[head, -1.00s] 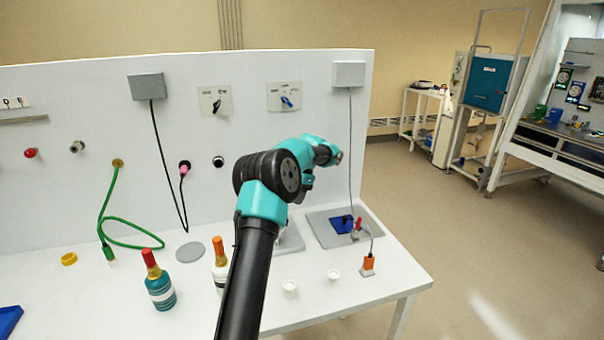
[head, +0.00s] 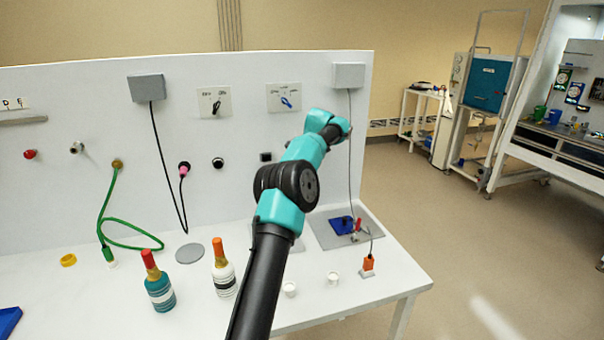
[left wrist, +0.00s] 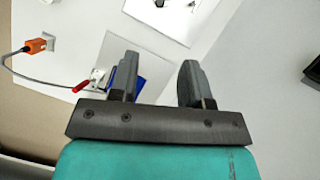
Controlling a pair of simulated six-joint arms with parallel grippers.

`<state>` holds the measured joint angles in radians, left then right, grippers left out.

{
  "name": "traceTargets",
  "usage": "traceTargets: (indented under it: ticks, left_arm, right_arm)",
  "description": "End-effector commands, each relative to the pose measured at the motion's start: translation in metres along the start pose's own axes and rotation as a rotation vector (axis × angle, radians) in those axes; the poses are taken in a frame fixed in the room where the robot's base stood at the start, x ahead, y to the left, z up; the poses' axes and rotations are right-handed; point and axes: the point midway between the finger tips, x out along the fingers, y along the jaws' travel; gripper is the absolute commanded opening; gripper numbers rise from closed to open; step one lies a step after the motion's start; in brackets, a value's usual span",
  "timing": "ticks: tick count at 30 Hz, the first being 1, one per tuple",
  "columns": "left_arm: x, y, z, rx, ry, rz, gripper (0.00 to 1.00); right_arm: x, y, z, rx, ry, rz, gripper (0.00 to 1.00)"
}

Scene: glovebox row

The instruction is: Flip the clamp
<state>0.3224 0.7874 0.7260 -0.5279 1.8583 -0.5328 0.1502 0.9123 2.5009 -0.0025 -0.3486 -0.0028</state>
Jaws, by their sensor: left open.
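The clamp (head: 357,230), small with a red handle, sits on a grey plate (head: 372,218) at the right end of the bench, beside a blue block (head: 340,225). In the left wrist view the clamp (left wrist: 96,77) is just left of my left gripper (left wrist: 158,75), its red handle pointing down-left. The left gripper is open, with nothing between its fingers. One finger partly hides the blue block (left wrist: 140,88). In the head view my left arm reaches up toward the panel, above the plate; its fingers are not clear there. My right gripper is not in view.
An orange connector (head: 368,263) with a grey cable stands in front of the plate. A cable hangs from a grey box (head: 348,75) behind the arm.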

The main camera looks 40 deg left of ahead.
Motion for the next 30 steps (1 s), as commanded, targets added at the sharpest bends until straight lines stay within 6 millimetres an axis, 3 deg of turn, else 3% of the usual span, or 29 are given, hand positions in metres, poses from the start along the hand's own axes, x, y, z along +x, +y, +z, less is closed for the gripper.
traceTargets:
  ticks: [9,22,30]
  left_arm:
    - [0.000,-0.004,0.008,0.033,0.039,0.004,0.44]
    - [0.012,-0.007,0.058,0.266,0.342,-0.004,0.44]
    - [0.014,-0.005,0.064,0.294,0.386,-0.011,0.44]
  right_arm:
    - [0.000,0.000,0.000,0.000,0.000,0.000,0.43]
    - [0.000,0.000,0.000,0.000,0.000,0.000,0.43]
    - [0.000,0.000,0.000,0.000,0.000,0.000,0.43]
